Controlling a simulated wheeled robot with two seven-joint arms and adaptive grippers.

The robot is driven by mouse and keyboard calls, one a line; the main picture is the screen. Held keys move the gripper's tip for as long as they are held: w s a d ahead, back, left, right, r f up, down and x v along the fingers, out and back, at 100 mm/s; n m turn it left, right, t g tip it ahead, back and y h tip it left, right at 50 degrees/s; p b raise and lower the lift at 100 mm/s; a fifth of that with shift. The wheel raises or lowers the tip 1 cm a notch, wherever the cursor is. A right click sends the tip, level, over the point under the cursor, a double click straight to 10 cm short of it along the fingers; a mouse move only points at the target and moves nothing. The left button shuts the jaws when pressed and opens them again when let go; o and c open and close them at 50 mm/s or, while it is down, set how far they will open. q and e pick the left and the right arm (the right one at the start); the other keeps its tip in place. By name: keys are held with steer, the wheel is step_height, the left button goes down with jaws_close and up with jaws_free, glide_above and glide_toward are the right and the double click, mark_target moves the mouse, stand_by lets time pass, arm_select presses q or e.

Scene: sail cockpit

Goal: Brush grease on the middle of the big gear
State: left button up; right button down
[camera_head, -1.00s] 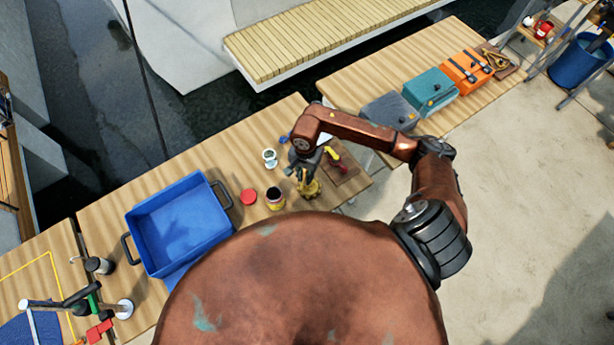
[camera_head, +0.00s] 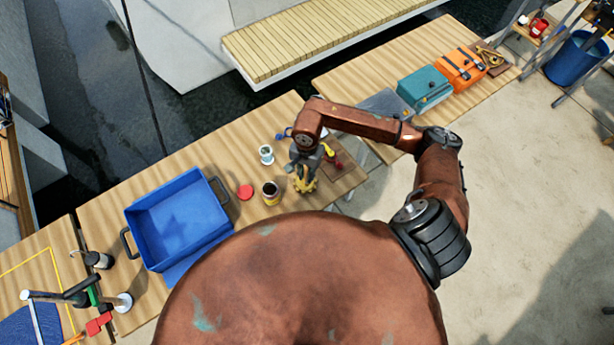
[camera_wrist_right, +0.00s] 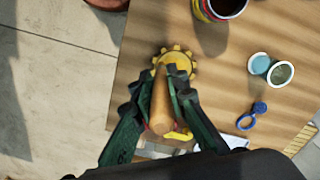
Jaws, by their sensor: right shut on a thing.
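The big gear (camera_head: 305,185) is a yellow toothed wheel on the wooden table, partly hidden by my right gripper in the head view. It also shows in the right wrist view (camera_wrist_right: 182,63), just beyond the fingertips. My right gripper (camera_head: 304,160) is above the gear. In the right wrist view, its dark green fingers (camera_wrist_right: 163,88) are shut on the brush, whose tan wooden handle (camera_wrist_right: 160,108) points toward the gear. The brush end overlaps the gear's middle in this view, but I cannot tell if it touches. My left gripper is not in view.
An open can (camera_head: 270,193) of dark stuff stands close left of the gear, beside a red lid (camera_head: 245,192). A white-rimmed cup (camera_head: 266,154) and a blue ring (camera_head: 282,134) lie farther back. A blue bin (camera_head: 218,229) is at left.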

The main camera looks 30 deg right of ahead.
mark_target(307, 170)
steer(key=shift+r, duration=0.6)
steer(key=shift+s+r+p, duration=0.1)
steer(key=shift+r+p, duration=0.2)
steer(key=shift+r, duration=0.05)
steer(key=shift+r+p, duration=0.3)
steer(key=shift+r, duration=0.65)
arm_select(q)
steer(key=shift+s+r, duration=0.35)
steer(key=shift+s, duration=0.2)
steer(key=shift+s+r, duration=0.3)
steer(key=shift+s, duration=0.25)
arm_select(e)
steer(key=shift+r, duration=0.1)
